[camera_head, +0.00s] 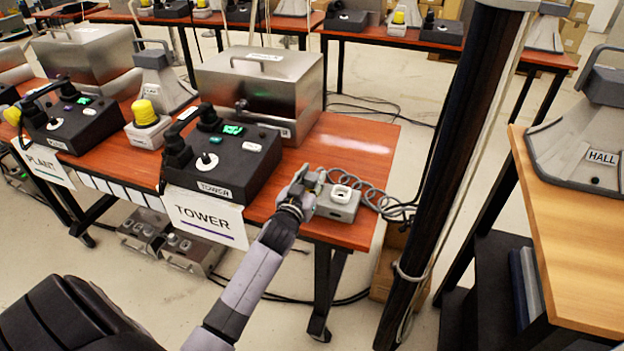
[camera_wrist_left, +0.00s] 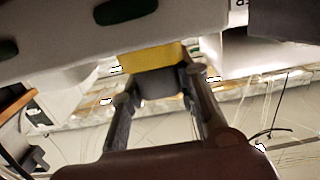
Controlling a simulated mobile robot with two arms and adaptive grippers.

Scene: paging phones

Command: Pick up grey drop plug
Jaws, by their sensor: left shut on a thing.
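My left gripper (camera_head: 305,186) is at the right end of the tower table, against the left side of a small grey box (camera_head: 338,206) with a white socket on top. In the left wrist view its two fingers (camera_wrist_left: 160,88) are closed on the sides of a dark grey block, which I take for the grey drop plug (camera_wrist_left: 160,84). A yellow strip (camera_wrist_left: 150,55) lies right above the block, touching it or nearly so. In the head view the fingers hide the plug. My right gripper is not in view.
A coiled grey cord (camera_head: 372,192) runs from the grey box to a dark post (camera_head: 440,170). The black tower console (camera_head: 232,158) and a metal case (camera_head: 262,90) stand to the left and behind. A wooden desk (camera_head: 570,240) with a HALL horn (camera_head: 590,145) is at right.

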